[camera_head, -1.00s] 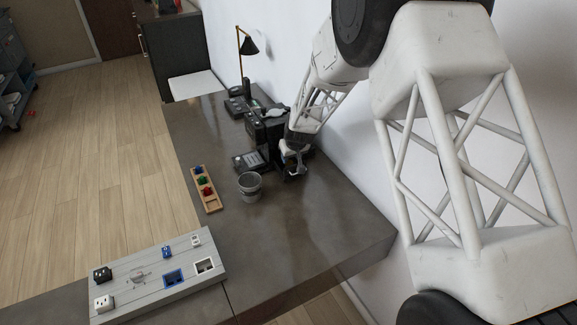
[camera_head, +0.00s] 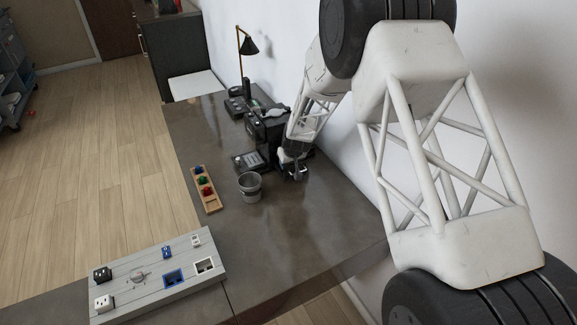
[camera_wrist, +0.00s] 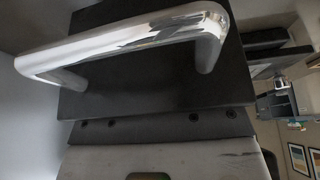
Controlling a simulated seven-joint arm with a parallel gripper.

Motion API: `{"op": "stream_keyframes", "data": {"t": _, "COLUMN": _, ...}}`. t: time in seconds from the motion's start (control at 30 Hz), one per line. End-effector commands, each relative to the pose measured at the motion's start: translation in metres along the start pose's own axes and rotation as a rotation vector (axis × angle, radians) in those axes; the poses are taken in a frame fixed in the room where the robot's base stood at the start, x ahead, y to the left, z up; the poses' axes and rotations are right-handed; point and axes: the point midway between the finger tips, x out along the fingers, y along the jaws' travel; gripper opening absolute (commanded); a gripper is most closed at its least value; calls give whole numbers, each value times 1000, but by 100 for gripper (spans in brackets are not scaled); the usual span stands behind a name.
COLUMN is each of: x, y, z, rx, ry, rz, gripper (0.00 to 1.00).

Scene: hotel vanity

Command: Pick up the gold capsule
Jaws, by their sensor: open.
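I cannot make out a gold capsule in either view. In the head view a narrow wooden tray (camera_head: 212,209) holds a blue capsule (camera_head: 199,170), a green capsule (camera_head: 202,181) and a red capsule (camera_head: 206,192); its near end looks bare. My gripper (camera_head: 297,175) is small in the head view, pointing down beside the black coffee machine (camera_head: 268,128), to the right of the tray and well apart from it. It is open, and I see nothing held. The wrist view shows a chrome bar handle (camera_wrist: 125,42) on a dark body close to the camera.
A grey bucket (camera_head: 250,187) stands between the tray and my gripper. A small dark device (camera_head: 248,161) lies behind it. A board with sockets and switches (camera_head: 150,283) is at the near left. A black lamp (camera_head: 248,47) stands farther back. The counter's near right is clear.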

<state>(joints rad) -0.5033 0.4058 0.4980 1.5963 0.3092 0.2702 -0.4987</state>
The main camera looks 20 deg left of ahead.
Motion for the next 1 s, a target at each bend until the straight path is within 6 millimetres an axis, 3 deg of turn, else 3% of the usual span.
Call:
{"op": "stream_keyframes", "data": {"t": 0.47, "x": 0, "y": 0, "z": 0, "rx": 0, "ry": 1, "rz": 0, "gripper": 44}}
{"op": "stream_keyframes", "data": {"t": 0.7, "x": 0, "y": 0, "z": 0, "rx": 0, "ry": 1, "rz": 0, "gripper": 15}}
{"op": "stream_keyframes", "data": {"t": 1.0, "x": -1, "y": 0, "z": 0, "rx": 0, "ry": 1, "rz": 0, "gripper": 15}}
